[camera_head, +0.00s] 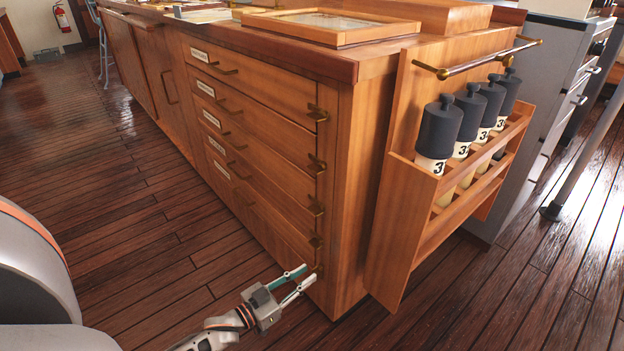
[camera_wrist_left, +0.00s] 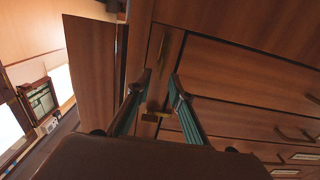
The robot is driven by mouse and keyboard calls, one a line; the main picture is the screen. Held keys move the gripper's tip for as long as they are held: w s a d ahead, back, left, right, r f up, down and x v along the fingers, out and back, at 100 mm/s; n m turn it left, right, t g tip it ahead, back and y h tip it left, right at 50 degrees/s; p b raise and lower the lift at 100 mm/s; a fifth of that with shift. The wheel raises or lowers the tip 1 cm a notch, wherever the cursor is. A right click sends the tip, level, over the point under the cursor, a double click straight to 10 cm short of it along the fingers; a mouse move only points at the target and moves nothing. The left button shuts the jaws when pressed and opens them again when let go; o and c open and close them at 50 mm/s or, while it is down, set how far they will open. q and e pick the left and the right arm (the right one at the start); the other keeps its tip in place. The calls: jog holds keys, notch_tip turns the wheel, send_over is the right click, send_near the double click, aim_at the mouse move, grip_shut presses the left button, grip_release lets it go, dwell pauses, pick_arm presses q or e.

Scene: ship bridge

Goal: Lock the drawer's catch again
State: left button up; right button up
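The wooden chest has a column of drawers with label cards and handles (camera_head: 222,70). Brass catches sit along the drawers' right edge, such as the top one (camera_head: 317,113) and a lower one (camera_head: 315,241). My left gripper (camera_head: 309,273) is at the chest's bottom corner, beside the lowest catch, which it partly hides. In the left wrist view my left gripper (camera_wrist_left: 160,76) is open, its two fingers apart. A brass catch (camera_wrist_left: 156,117) shows between them, with a long brass strip above it; I cannot tell whether the fingers touch it. My right gripper is not in view.
A side rack (camera_head: 399,215) with several dark-capped bottles (camera_head: 438,130) and a brass rail (camera_head: 480,62) projects from the chest's right end. A framed tray (camera_head: 330,25) lies on top. The plank floor (camera_head: 150,235) left of the chest is clear.

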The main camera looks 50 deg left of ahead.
pick_arm(q)
jog(key=shift+w+d, duration=0.15)
jog(key=shift+w, duration=1.15)
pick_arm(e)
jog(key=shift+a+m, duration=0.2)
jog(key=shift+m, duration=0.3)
pick_arm(q)
grip_shut()
